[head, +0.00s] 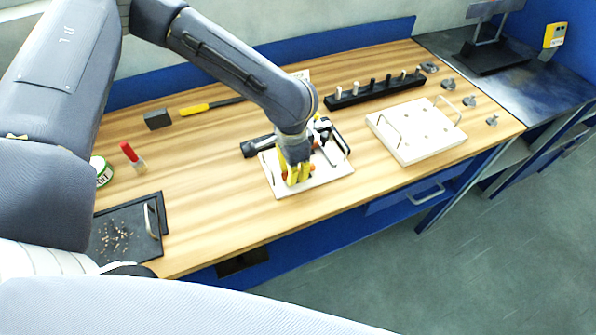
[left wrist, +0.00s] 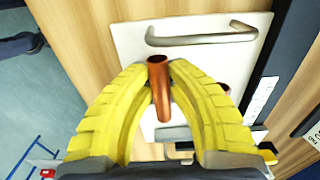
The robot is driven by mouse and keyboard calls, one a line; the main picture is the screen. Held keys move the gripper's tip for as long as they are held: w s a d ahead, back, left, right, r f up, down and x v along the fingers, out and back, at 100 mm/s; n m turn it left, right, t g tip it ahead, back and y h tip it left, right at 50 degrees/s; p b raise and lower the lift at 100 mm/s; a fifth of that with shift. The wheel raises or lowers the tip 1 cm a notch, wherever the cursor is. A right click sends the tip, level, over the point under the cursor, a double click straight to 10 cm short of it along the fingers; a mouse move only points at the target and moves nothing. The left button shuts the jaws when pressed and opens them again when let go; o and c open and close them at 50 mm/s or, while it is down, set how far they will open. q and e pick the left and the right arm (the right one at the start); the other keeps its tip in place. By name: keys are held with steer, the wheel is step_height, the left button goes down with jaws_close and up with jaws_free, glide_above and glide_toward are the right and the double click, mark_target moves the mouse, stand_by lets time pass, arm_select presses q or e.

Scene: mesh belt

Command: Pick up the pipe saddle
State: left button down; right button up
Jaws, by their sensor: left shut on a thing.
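My left gripper (head: 297,176) has yellow fingers and reaches down over a white board (head: 334,179) with metal handles at the bench's front. In the left wrist view its fingertips (left wrist: 160,80) are closed around a copper-coloured tubular piece (left wrist: 160,92), which has an open round end. I cannot tell whether this piece is the pipe saddle, or whether it still touches the board (left wrist: 128,45). The fingers and wrist hide part of the board. My right gripper is not in view.
A second white board (head: 418,136) with handles stands to the right. Behind it is a black rack (head: 374,91) with several pegs. Small grey metal parts (head: 469,101) lie at the right end. A dark tray (head: 125,235) and red-capped tube (head: 132,155) are at left.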

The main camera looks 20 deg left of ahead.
arm_select(q)
steer(key=shift+r, duration=0.15)
step_height(320, 180, up, 20)
stand_by(0.7)
steer(key=shift+f, duration=0.25)
steer(key=shift+f, duration=9.7)
